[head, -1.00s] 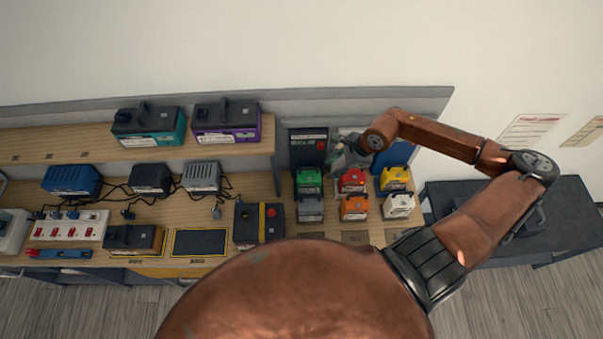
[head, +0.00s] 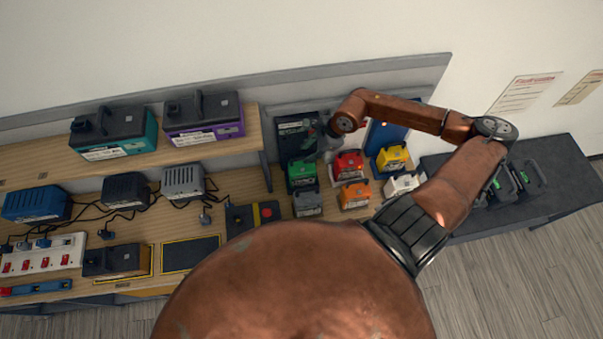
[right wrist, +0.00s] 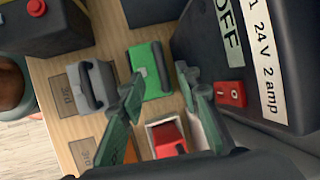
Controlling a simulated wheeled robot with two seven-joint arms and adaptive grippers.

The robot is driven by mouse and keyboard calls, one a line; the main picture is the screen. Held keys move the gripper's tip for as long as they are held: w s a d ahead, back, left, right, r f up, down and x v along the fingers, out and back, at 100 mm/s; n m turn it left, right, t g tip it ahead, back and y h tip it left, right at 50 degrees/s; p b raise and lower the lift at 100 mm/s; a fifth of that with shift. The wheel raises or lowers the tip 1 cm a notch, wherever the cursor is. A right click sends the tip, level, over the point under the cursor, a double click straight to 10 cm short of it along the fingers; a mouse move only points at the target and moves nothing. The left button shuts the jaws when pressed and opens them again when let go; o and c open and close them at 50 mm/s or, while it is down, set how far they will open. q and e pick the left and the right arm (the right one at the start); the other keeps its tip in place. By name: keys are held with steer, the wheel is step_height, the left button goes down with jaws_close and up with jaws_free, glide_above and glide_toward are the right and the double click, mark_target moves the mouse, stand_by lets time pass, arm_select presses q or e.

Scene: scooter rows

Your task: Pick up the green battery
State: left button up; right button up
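The green battery (head: 302,174) stands upright on the bench in the back row of a small group of batteries, left of the red one (head: 347,165). My right gripper (head: 322,146) is behind and above it, partly hidden by my arm. In the right wrist view my open right gripper (right wrist: 160,74) has its two fingers apart, with the green battery (right wrist: 152,82) showing beyond and between the tips. Nothing is held, and I cannot tell any contact. My left gripper is in neither view.
Grey (head: 307,203), orange (head: 355,195), yellow (head: 391,158) and white (head: 402,185) batteries stand close around. A dark charger (right wrist: 260,50) labelled 24 V 2 amp rises right beside the gripper in the wrist view. A dark cabinet (head: 560,192) stands at the right.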

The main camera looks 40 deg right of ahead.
mark_target(302, 158)
steer(key=p+x, duration=0.1)
steer(key=x, duration=0.3)
steer(key=shift+w+d+f+p, duration=0.1)
steer(key=shift+f+p, duration=0.05)
steer(key=shift+p, duration=0.15)
steer(key=shift+w+f, duration=0.15)
steer(key=shift+f, duration=0.5)
steer(key=shift+c, duration=0.4)
jaws_close()
steer(key=shift+r, duration=0.2)
